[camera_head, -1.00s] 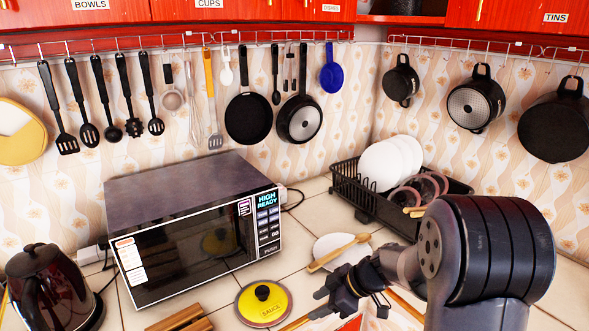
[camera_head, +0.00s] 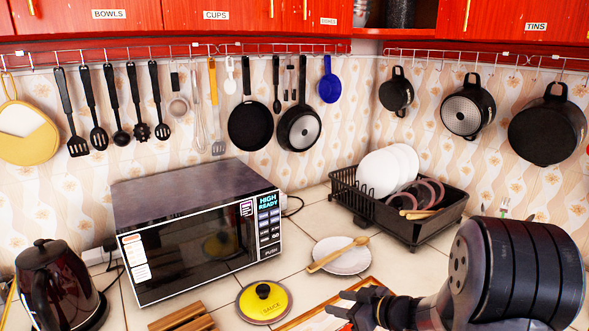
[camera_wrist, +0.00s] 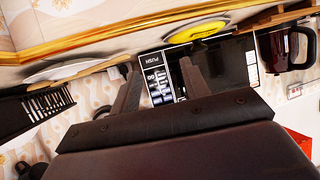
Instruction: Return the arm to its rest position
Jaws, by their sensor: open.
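My gripper (camera_head: 343,303) is at the lower middle of the head view, low over the counter and in front of the white plate. My dark arm link fills the lower right. In the wrist view my gripper (camera_wrist: 160,72) shows two separated fingers with nothing held between them. The microwave's control panel (camera_wrist: 160,82) shows behind that gap, farther off. The head view does not show clearly how far the gripper is above the counter.
Black pans (camera_head: 250,126) and utensils hang on the back rail; pots (camera_head: 467,106) hang at right. The microwave (camera_head: 200,235), kettle (camera_head: 53,285), yellow sauce lid (camera_head: 263,302), white plate (camera_head: 342,262) with a wooden spoon, and dish rack (camera_head: 400,225) occupy the counter.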

